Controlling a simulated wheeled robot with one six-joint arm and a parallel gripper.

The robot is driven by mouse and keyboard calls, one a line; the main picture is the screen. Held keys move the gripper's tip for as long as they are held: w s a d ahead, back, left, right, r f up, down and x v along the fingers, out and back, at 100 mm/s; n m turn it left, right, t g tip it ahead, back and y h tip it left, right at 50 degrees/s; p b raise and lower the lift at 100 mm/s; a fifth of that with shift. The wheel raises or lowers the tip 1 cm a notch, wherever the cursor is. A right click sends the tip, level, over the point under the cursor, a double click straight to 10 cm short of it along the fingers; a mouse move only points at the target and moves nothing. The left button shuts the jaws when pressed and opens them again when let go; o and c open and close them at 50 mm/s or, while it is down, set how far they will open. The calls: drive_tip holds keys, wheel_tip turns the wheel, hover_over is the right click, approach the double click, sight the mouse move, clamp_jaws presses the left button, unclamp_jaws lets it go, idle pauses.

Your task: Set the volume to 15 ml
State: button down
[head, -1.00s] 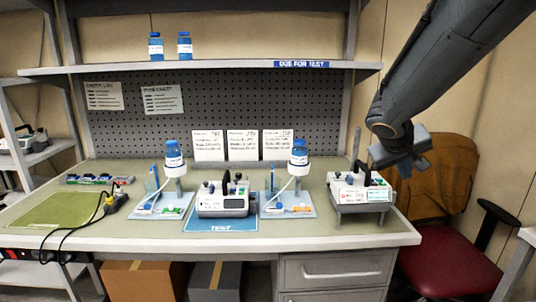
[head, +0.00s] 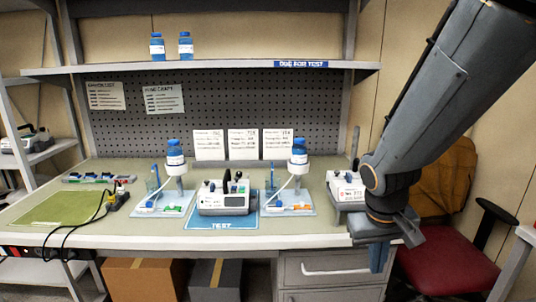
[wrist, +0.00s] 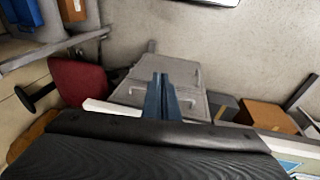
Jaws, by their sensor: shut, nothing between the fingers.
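An infusion pump (head: 224,197) with a dark handle, small knobs and a display sits on the blue TEST mat (head: 222,224) at the middle of the bench. A second pump (head: 343,188) stands on a small stand at the bench's right end, and my arm hides its right part. My gripper (head: 380,257) hangs in front of the bench's right front corner, apart from both pumps. In the wrist view my gripper (wrist: 160,92) is shut and empty, its dark blue fingers together. The display values are too small to read.
Two stands with blue-capped bottles (head: 175,155) (head: 299,152) flank the middle pump. A red chair (head: 450,245) is on the right, and drawers (head: 335,268) are under the bench.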

drive_tip(key=s+a+f+g+y, duration=0.1)
drive_tip(key=s+a+f, duration=0.2)
drive_tip(key=s, duration=0.3)
drive_tip(key=shift+a+f+y, duration=0.2)
drive_tip(key=shift+a+y, duration=0.2)
drive_tip(key=shift+a, duration=0.5)
drive_tip(key=shift+d, duration=0.15)
idle(0.4)
